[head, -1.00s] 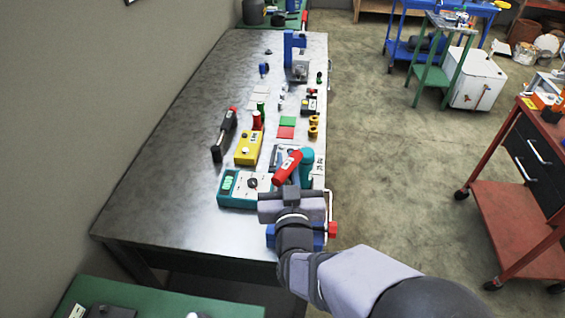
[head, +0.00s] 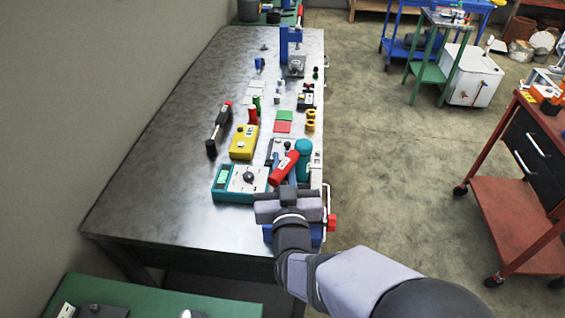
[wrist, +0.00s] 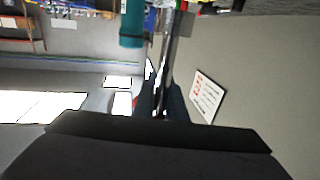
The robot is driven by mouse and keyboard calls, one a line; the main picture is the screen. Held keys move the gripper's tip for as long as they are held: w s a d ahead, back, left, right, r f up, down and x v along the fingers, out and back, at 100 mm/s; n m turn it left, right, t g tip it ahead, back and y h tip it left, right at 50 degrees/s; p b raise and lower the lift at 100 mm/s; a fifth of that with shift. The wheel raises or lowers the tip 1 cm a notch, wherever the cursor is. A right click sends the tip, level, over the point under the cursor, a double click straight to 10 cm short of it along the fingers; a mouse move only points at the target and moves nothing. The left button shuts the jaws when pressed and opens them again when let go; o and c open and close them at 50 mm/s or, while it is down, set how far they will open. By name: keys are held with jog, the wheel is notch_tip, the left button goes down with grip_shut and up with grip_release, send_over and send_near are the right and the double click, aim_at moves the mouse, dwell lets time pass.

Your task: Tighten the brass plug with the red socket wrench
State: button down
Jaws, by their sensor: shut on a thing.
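The red socket wrench (head: 284,167) shows its thick red handle just beyond my gripper (head: 289,190), tilted up to the right. My gripper is shut on the wrench, above the near right end of the metal workbench. In the wrist view a metal shaft (wrist: 173,50) runs up from between the dark fingers (wrist: 165,105). The head view hides the fingertips behind the gripper body. I cannot make out the brass plug for certain. A blue vise (head: 290,45) with a grey block (head: 296,66) stands at the far right of the bench.
A teal cylinder (head: 304,160) stands close right of the wrench. Red and green pads (head: 284,126) lie beyond. The bench's left side (head: 150,170) is clear.

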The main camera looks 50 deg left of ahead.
jog(key=shift+f+b, duration=0.95)
jog(key=shift+f, duration=0.25)
jog(key=shift+f+b, duration=0.75)
jog(key=shift+b, duration=0.35)
dwell(1.0)
jog(key=shift+n+g+b, duration=0.3)
jog(key=shift+g, duration=0.1)
jog(key=shift+y+b, duration=0.3)
jog(key=shift+y, duration=0.1)
jog(key=shift+s+a+n+g+y+b, duration=0.15)
jog(key=shift+n+g+b, duration=0.1)
jog(key=shift+n+g, duration=0.15)
jog(key=shift+s+n+g+y+b, duration=0.1)
jog(key=shift+n+g+y+b, duration=0.15)
jog(key=shift+g, duration=0.25)
jog(key=shift+s+a+n+g+y+b, duration=0.1)
jog(key=shift+s+n+g+y+b, duration=0.15)
jog(key=shift+n+g+b, duration=0.4)
jog(key=shift+s+r+n+g+y, duration=0.1)
jog(key=shift+s+n+g+y, duration=0.1)
jog(key=shift+n+g, duration=0.5)
jog(key=shift+s+r+n+g+y, duration=0.15)
jog(key=shift+n+g, duration=0.15)
jog(key=shift+g, duration=0.75)
jog(key=shift+a+f+n+g+p, duration=0.1)
jog(key=shift+n+g+p, duration=0.35)
jog(key=shift+g, duration=0.25)
